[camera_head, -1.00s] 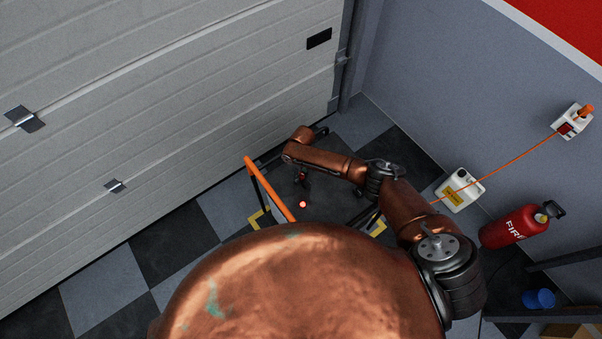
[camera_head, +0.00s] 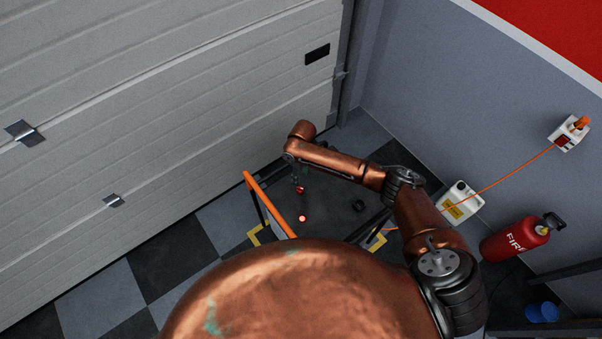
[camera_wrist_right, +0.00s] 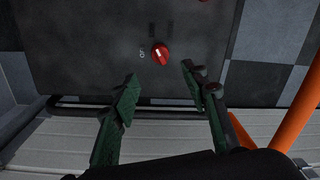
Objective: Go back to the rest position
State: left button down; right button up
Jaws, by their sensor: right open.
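My right arm reaches from the right side of the head view, bent at the elbow, with its right gripper (camera_head: 299,187) hanging over a dark panel (camera_head: 325,212). In the right wrist view the two green-padded fingers of the right gripper (camera_wrist_right: 159,78) are apart with nothing between them. A red knob (camera_wrist_right: 161,54) with a white mark and small lettering beside it sits on the dark panel (camera_wrist_right: 85,50), just beyond the fingertips and apparently untouched. My left gripper is not in view.
An orange handle bar (camera_head: 268,203) stands close left of the right gripper. A glowing red light (camera_head: 302,218) and a black knob (camera_head: 359,205) are on the panel. A ribbed garage door (camera_head: 190,100) is at left. A fire extinguisher (camera_head: 515,240) and wall box (camera_head: 460,203) are at right.

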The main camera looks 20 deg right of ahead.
jog(key=shift+r, duration=0.65)
